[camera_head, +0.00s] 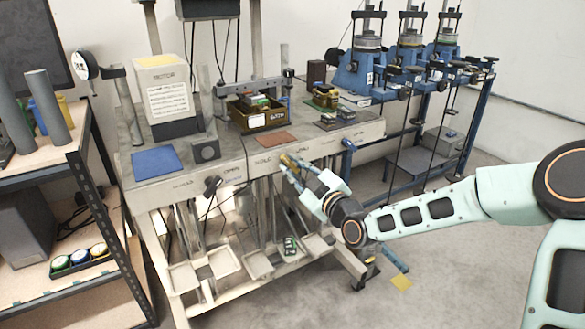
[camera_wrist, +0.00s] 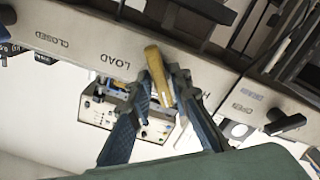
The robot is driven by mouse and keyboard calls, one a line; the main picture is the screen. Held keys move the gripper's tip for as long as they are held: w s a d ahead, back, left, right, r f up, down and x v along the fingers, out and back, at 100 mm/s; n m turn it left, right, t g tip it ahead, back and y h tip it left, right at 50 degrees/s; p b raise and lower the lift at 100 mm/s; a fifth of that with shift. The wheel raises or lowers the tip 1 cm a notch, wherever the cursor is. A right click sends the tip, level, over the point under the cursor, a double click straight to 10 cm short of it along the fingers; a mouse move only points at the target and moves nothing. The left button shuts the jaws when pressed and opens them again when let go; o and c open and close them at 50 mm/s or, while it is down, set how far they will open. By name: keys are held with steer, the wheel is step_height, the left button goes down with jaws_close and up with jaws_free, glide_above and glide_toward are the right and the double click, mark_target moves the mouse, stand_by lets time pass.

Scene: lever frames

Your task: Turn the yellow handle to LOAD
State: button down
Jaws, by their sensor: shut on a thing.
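The yellow handle (camera_wrist: 158,78) is a short rounded bar at the edge of the pale bench panel (camera_wrist: 100,52). My gripper (camera_wrist: 163,76) has one finger on each side of it and is shut on it. In the wrist view, the LOAD label (camera_wrist: 114,60) is just left of the handle, and CLOSED is further left. A label to the right is partly hidden by the handle and finger. In the head view, my gripper (camera_head: 289,168) is at the bench's front edge, and the yellow handle (camera_head: 287,160) shows only in small part.
A red-brown mat (camera_head: 277,141) and a dark tray (camera_head: 262,124) lie on the bench above the handle. A black knob (camera_wrist: 286,123) by the OPEN label is to the right in the wrist view. Blue presses (camera_head: 358,72) stand behind right. Pale trays (camera_head: 223,262) hang below.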

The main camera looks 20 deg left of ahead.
steer(key=m, duration=0.4)
steer(key=shift+b, duration=0.35)
steer(key=m, duration=0.7)
steer(key=shift+w+d+m, duration=0.1)
steer(key=shift+m, duration=0.2)
steer(key=shift+m+p, duration=0.55)
steer(key=shift+m, duration=1.75)
steer(key=c, duration=2)
jaws_free()
steer(key=shift+o, duration=0.2)
steer(key=shift+d, duration=0.1)
steer(key=v, duration=1.2)
